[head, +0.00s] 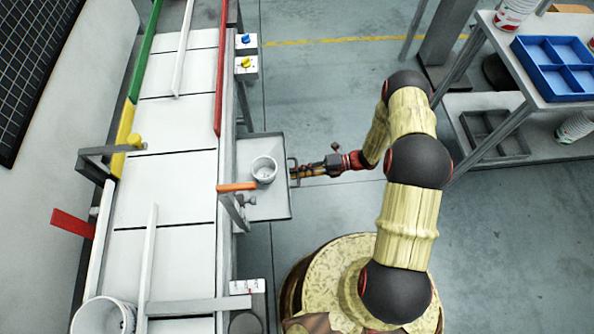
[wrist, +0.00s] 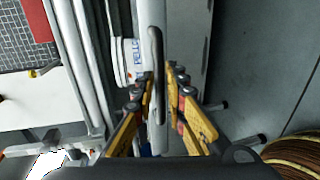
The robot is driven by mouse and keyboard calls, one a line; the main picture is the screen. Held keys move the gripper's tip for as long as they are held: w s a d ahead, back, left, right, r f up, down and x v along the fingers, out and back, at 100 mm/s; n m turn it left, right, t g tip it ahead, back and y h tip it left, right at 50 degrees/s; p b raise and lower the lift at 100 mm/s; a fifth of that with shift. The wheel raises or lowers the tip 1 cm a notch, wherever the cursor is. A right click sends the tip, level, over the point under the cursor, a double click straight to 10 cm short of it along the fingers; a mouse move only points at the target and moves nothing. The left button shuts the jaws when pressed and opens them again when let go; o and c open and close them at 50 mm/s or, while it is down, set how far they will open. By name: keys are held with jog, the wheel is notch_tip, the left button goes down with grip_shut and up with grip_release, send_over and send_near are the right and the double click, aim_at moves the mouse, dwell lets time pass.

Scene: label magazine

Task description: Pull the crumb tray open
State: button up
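A flat grey tray (head: 276,203), which I take for the crumb tray, juts out from the right side of the white-topped machine. A dark bar handle (wrist: 158,75) is on its outer face; the handle also shows small in the head view. My gripper (head: 294,172) is at that face, reaching in from the right. In the wrist view my gripper (wrist: 158,84) has its yellow fingers apart, one on each side of the handle, with small gaps visible. A white cup (head: 264,170) stands on the tray; its side shows in the wrist view (wrist: 129,62).
An orange lever (head: 237,187) hangs over the tray's left part. Switch boxes (head: 246,67) are mounted above the tray along the machine's side. A shelf table with a blue compartment bin (head: 556,68) stands at the upper right.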

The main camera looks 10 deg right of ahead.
jog(key=v, duration=1.1)
jog(key=shift+d, duration=0.45)
